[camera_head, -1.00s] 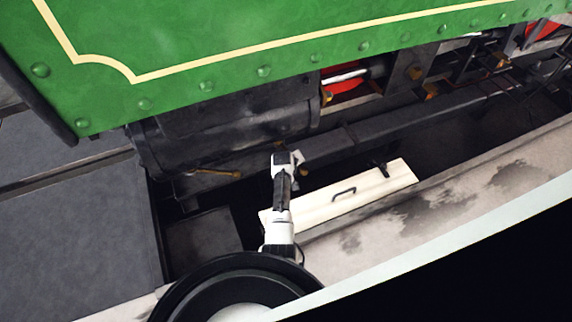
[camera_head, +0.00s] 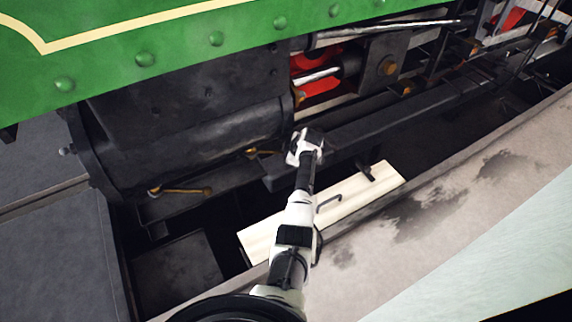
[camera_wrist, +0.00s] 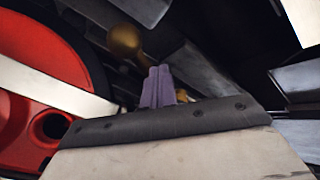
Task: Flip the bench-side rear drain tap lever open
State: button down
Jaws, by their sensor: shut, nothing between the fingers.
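Two brass tap levers show below the black cylinder (camera_head: 190,140) in the head view. One lever (camera_head: 182,191) lies nearly level at the left. The other lever (camera_head: 262,152) is at the right end, just left of my gripper (camera_head: 303,142). I cannot tell for certain which is the rear one. In the wrist view my gripper's purple fingers (camera_wrist: 157,88) are together, with nothing held. A blurred brass ball end (camera_wrist: 125,41) is just beyond them, up and left. A smaller brass piece (camera_wrist: 182,95) is partly hidden behind the fingers. Contact cannot be told.
A cream board (camera_head: 330,208) with a dark handle lies below my arm, beside a stained stone ledge (camera_head: 430,215). A dark beam (camera_head: 370,125) runs right from my gripper. A red wheel (camera_wrist: 40,60) fills the wrist view's left. Dark open space lies under the cylinder.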

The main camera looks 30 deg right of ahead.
jog(key=shift+w+d+r+b, duration=0.15)
jog(key=shift+w+d+b, duration=0.25)
jog(key=shift+w+d, duration=0.1)
jog(key=shift+w+r, duration=0.1)
dwell(0.3)
